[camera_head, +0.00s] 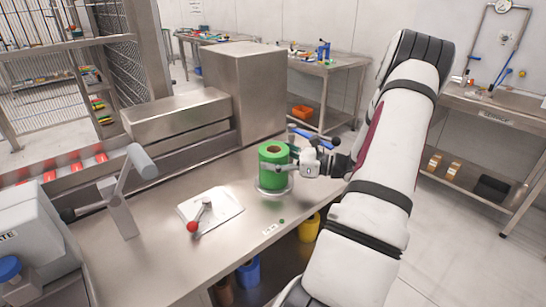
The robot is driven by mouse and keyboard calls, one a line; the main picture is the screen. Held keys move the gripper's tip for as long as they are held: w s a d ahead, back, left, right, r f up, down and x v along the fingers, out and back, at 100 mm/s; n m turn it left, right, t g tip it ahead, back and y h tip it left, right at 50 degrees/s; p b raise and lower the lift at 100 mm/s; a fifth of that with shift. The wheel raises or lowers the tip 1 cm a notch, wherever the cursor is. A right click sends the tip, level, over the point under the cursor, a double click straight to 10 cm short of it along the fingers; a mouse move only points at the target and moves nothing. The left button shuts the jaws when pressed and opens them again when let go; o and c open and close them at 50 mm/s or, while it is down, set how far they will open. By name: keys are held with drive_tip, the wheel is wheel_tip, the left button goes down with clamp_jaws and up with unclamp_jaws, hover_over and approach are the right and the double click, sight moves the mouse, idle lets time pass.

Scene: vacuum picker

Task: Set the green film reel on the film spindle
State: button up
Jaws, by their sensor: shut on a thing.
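The green film reel (272,178) is an upright green roll with a brown core at its top. It is at the right part of the steel bench, on or just above a round pale base (275,193); I cannot tell if they touch. My gripper (282,163) reaches in from the right and is shut on the reel, one finger showing across its front. At the left a grey post holds a pale, tilted cylinder (141,160), which looks like the film spindle. It is bare and well apart from the reel.
A white plate (210,210) with a red-knobbed lever lies on the steel bench (165,258) between post and reel. A tall steel box (246,95) stands behind the reel. A grey machine (35,245) is at the front left. Blue and yellow containers are below the bench.

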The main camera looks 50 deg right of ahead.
drive_tip(key=o, duration=1.7)
drive_tip(key=shift+f, duration=0.1)
drive_tip(key=shift+c, duration=0.2)
drive_tip(key=shift+s, duration=0.1)
drive_tip(key=v, duration=1.1)
drive_tip(key=shift+s+d, duration=0.15)
drive_tip(key=shift+s, duration=0.25)
